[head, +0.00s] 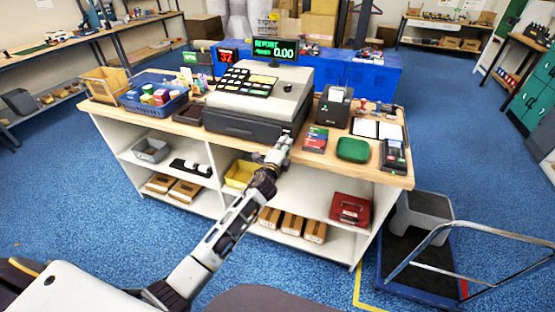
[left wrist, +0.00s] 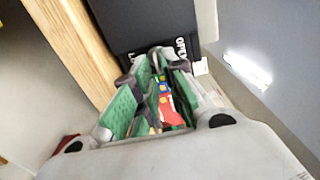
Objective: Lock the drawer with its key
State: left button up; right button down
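The drawer (head: 240,126) is the dark front of the grey cash register on the counter, and it looks shut. My left gripper (head: 281,143) is at the right part of that front, over the counter's near edge. In the left wrist view its green-padded fingers (left wrist: 158,62) come close together at the dark face (left wrist: 155,22), between white lettering that reads partly "LO" and "OPEN". The fingers seem shut on the key, whose shaft and the keyhole are hidden. A small red, blue and yellow piece (left wrist: 165,102) shows between the fingers. My right gripper is not in view.
On the counter (head: 318,168), a receipt printer (head: 334,106), green pouch (head: 353,149) and card terminal (head: 393,156) stand right of the register. A blue basket (head: 152,103) is to its left. A platform trolley (head: 420,262) stands at the counter's right end.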

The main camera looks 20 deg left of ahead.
pick_arm(q)
jog(key=s, duration=1.1)
jog(key=shift+s+a, duration=0.15)
jog(key=shift+s, duration=0.05)
jog(key=shift+n, duration=0.4)
dwell(0.6)
